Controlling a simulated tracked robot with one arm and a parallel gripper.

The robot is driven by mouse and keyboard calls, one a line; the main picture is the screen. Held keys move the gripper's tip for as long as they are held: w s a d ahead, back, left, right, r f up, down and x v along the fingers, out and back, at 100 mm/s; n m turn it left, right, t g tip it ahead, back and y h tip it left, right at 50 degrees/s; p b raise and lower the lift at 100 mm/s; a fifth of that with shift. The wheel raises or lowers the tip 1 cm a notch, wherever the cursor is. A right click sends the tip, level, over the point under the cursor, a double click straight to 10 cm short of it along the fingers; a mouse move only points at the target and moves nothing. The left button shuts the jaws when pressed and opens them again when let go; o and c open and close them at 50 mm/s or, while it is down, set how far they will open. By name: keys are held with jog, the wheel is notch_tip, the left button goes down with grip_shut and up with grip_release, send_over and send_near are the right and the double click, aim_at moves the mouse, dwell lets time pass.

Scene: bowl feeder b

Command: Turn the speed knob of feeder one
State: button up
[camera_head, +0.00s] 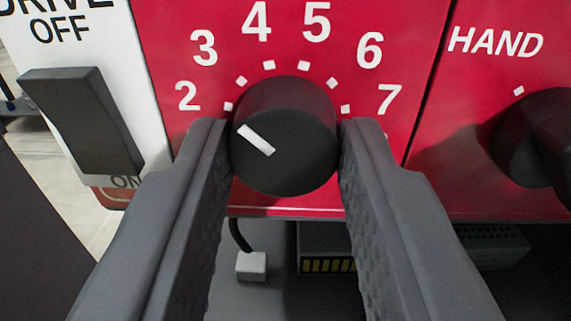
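The speed knob (291,120) is a round black knob on a red panel (285,20), with a white dial from 2 to 7 showing around its top. Its white pointer line (256,140) slants to the upper left, roughly towards the 2 mark. My gripper (285,135) has one dark finger on each side of the knob. Both fingertips appear to touch its sides, so it looks shut on the knob. The fingers hide the dial's lower left and lower right.
A black rocker switch (83,120) on a white panel marked DRIVE, OFF and ON stands close to the left finger. A second black knob (535,140) under HAND is at the right. Below the panel are a dark box (325,250) and a white cable plug (251,266).

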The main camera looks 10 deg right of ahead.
jog(key=shift+c, duration=1.3)
jog(key=shift+m, duration=0.3)
jog(key=shift+a+f+m+b, duration=0.15)
jog(key=shift+m+b, duration=0.45)
jog(key=shift+m, duration=0.3)
jog(key=shift+m+b, duration=0.7)
jog(key=shift+m, duration=1)
jog(key=shift+d, duration=0.2)
jog(key=o, duration=1)
